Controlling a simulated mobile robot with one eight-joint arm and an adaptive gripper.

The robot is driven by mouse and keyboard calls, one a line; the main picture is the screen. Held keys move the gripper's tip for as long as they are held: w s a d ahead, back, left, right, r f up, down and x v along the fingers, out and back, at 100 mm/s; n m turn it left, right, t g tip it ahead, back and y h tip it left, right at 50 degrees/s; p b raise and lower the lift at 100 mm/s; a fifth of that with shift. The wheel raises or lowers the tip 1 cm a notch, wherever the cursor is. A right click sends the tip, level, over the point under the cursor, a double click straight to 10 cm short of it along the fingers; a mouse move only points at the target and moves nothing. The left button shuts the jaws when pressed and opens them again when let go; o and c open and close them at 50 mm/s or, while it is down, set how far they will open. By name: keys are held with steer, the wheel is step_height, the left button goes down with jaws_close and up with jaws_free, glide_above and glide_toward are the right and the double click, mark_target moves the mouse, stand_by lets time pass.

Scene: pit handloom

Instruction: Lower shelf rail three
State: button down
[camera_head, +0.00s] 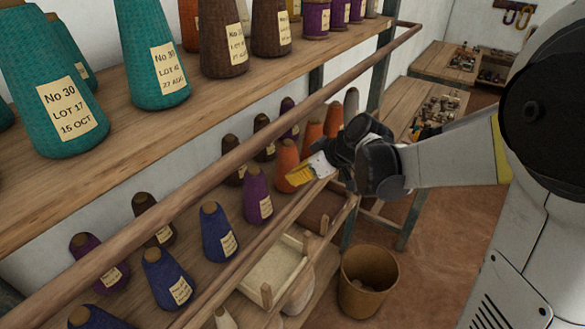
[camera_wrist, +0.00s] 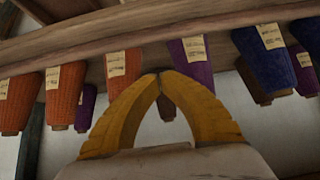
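My gripper (camera_head: 290,181) is at the right end of the middle shelf, its yellow fingers close to an orange cone (camera_head: 287,152). In the wrist view the curved fingers (camera_wrist: 159,77) meet at their tips, with nothing seen between them. One long round wooden rail (camera_head: 222,157) runs along the front of the upper shelf (camera_head: 130,105). A lower rail (camera_head: 272,227) runs along the front of the middle shelf, just below the fingertips. In the wrist view, a wooden rail or shelf edge (camera_wrist: 70,50) crosses behind the fingertips; whether they touch it I cannot tell.
Labelled yarn cones stand on both shelves, including a purple one (camera_head: 257,194) and a blue one (camera_head: 218,232) near the rail. A pale wooden tray (camera_head: 262,285) is below. A round bin (camera_head: 369,282) stands on the floor. Benches (camera_head: 438,62) are behind; floor at right is clear.

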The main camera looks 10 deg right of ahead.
steer(key=x, duration=0.7)
steer(key=shift+w+a+f+p, duration=0.15)
steer(key=shift+w+p, duration=0.15)
steer(key=shift+p, duration=0.05)
steer(key=s+d+p, duration=0.1)
steer(key=s+d, duration=0.1)
steer(key=s, duration=0.1)
steer(key=shift+s+d, duration=0.1)
steer(key=shift+d, duration=0.25)
steer(key=shift+f, duration=0.2)
